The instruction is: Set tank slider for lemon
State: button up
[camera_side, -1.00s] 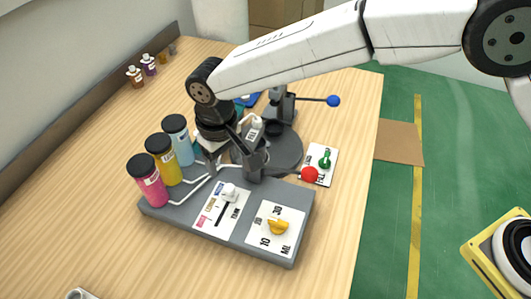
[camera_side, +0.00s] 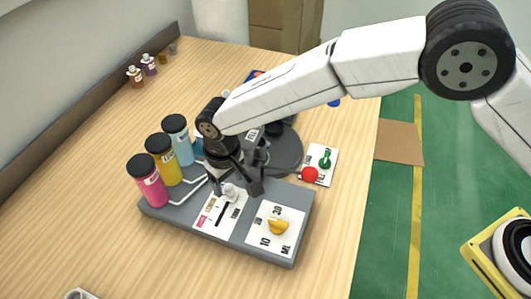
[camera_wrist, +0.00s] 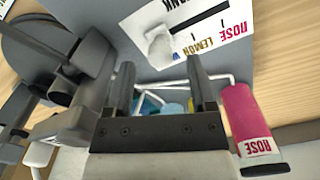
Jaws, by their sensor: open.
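The tank slider's white knob (camera_side: 230,191) sits at the far end of its slot on the white tank card (camera_side: 208,222). In the wrist view the knob (camera_wrist: 160,46) is at the slot's left end, near the partly hidden label starting with W. The LEMON and ROSE labels on the card (camera_wrist: 228,24) lie to its right. My gripper (camera_side: 235,188) is open just above and behind the knob in the side view. In the wrist view my gripper (camera_wrist: 160,75) has its two fingers apart, with the knob just beyond and between their tips, not gripped.
Pink (camera_side: 151,187), yellow (camera_side: 170,173) and blue (camera_side: 184,152) tanks stand left of the slider. A yellow dial (camera_side: 278,227) sits to its right on the grey base (camera_side: 268,254).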

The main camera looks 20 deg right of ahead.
jog(key=shift+f, duration=0.9)
grip_shut()
dwell(0.9)
